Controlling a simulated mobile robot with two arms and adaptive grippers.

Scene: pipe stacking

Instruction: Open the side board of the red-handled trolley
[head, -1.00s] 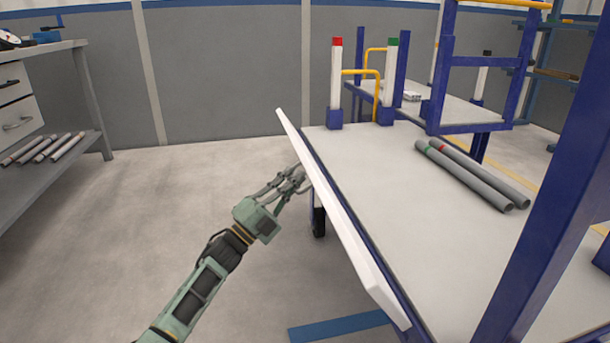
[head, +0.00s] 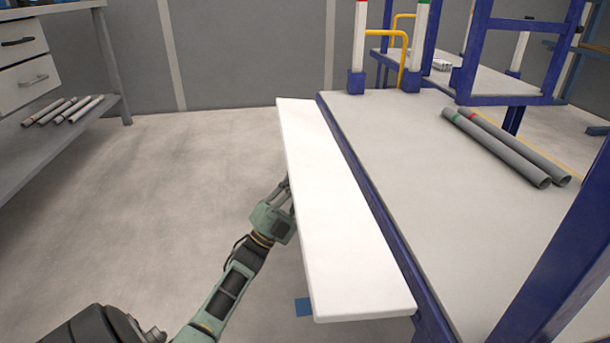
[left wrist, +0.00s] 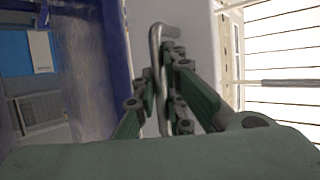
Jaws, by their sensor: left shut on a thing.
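The trolley has a grey deck (head: 400,150) on a blue frame. Its white side board (head: 335,215) hangs along the deck's left edge, swung outward, with its broad face turned up. My left gripper (head: 287,190) is at the board's outer edge, its fingers partly hidden beneath the board. In the left wrist view, the fingers of my left gripper (left wrist: 166,85) are shut around a bent metal handle (left wrist: 155,50) on the pale board (left wrist: 195,20). My right gripper is not in view.
White posts with red (head: 361,3) and green tops stand at the deck's far end. Two grey pipes (head: 500,145) lie on the deck. A workbench with drawers (head: 25,75) and several pipes stands at left. The floor between is clear.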

